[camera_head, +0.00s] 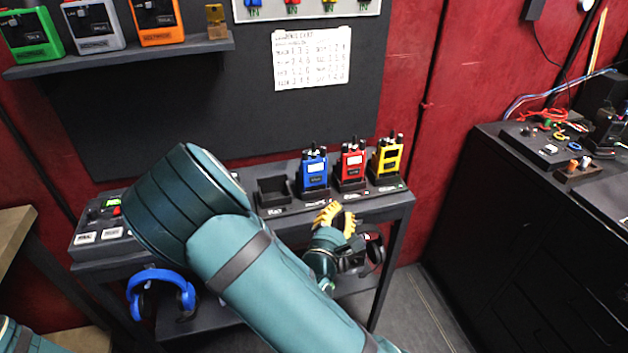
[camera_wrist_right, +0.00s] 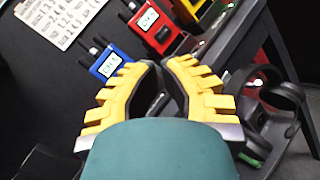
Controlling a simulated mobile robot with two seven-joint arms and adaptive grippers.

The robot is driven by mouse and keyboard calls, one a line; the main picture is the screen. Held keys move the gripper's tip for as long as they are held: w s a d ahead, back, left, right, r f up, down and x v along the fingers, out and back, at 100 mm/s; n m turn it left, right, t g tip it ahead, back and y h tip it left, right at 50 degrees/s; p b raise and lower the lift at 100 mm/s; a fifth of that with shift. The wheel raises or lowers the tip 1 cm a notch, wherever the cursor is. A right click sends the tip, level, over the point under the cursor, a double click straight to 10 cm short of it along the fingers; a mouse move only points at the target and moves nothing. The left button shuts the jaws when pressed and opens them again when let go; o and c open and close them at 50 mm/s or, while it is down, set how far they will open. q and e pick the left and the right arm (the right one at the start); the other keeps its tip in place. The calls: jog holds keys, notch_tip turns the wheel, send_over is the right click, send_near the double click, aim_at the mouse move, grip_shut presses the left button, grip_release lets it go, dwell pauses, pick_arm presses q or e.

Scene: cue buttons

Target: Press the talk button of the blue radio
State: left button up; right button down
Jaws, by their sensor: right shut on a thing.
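The blue radio (camera_head: 314,172) stands upright in its dark charger on the table, between an empty charger slot and a red radio (camera_head: 351,165). In the right wrist view the blue radio (camera_wrist_right: 117,65) shows behind the left finger, which hides its lower part. My right gripper (camera_head: 336,217) is at the table's front edge, below and in front of the blue radio, apart from it. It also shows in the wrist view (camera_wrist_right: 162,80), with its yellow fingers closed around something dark. That thing is mostly hidden, and I cannot tell what it is. My left gripper is out of view.
A yellow radio (camera_head: 386,157) stands right of the red one. The empty charger slot (camera_head: 272,192) is to the left. Black headphones (camera_head: 375,250) and blue headphones (camera_head: 160,275) hang at the table's front. A button box (camera_head: 100,235) sits at the left end, partly behind my arm.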

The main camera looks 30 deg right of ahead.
aim_at(316, 179)
jog(key=w, duration=0.2)
jog(key=w+d, duration=0.1)
jog(key=w, duration=0.4)
jog(key=shift+d, duration=0.3)
jog(key=shift+w+d, duration=0.2)
jog(key=shift+w, duration=0.55)
jog(key=shift+w, duration=0.15)
dwell(0.7)
jog(key=shift+w+d, duration=0.1)
jog(key=shift+w, duration=0.2)
jog(key=shift+w, duration=0.45)
dwell(1.9)
jog(key=shift+s, duration=0.1)
jog(key=shift+s+p, duration=0.45)
jog(key=shift+s, duration=0.35)
